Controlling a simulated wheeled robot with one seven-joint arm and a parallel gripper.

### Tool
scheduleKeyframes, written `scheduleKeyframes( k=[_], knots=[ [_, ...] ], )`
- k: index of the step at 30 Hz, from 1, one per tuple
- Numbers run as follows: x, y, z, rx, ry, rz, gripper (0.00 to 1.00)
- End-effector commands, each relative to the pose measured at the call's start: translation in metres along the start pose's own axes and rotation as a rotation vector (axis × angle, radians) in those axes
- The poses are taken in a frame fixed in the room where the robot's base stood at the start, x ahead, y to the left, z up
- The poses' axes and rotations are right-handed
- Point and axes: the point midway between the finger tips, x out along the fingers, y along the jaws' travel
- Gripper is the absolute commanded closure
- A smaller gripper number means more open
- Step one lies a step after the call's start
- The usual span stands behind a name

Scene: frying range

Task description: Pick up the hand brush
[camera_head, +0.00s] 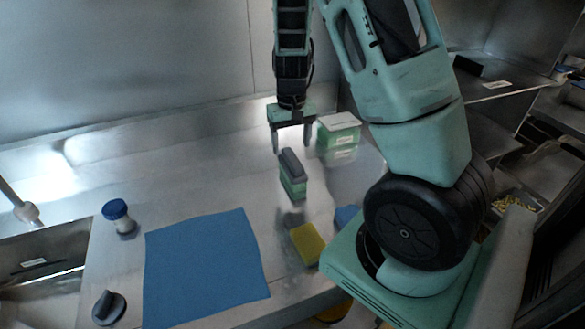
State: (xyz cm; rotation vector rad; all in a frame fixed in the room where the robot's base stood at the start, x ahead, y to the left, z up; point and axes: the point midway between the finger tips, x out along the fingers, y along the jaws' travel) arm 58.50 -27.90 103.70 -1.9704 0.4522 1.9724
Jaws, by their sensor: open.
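What I take for the hand brush (293,173) stands on the steel counter, a narrow block with a dark grey top and a green lower part. My gripper (291,149) points down, its two dark fingers spread apart. In the picture the fingertips are just above the brush's far end, with nothing visible between them. The fingers appear apart from the brush, but their height over it is hard to judge. The brush's far side is hidden.
A green box with a white top (339,131) stands close right of my gripper. A yellow-green sponge (307,243) and a blue cloth (203,265) lie nearer. A blue-capped jar (118,216) and a dark grey rounded object (108,307) are left. The counter (205,170) behind the cloth is clear.

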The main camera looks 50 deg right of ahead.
Motion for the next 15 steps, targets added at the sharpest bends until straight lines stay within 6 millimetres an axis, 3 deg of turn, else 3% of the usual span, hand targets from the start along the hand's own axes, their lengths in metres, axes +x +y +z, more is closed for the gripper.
scheduleKeyframes(
  k=[3, 15],
  knots=[
    [0.019, 0.001, 0.001, 0.001, -0.003, 0.000, 0.31],
    [0.053, 0.004, -0.001, 0.001, -0.004, 0.000, 0.31]
  ],
)
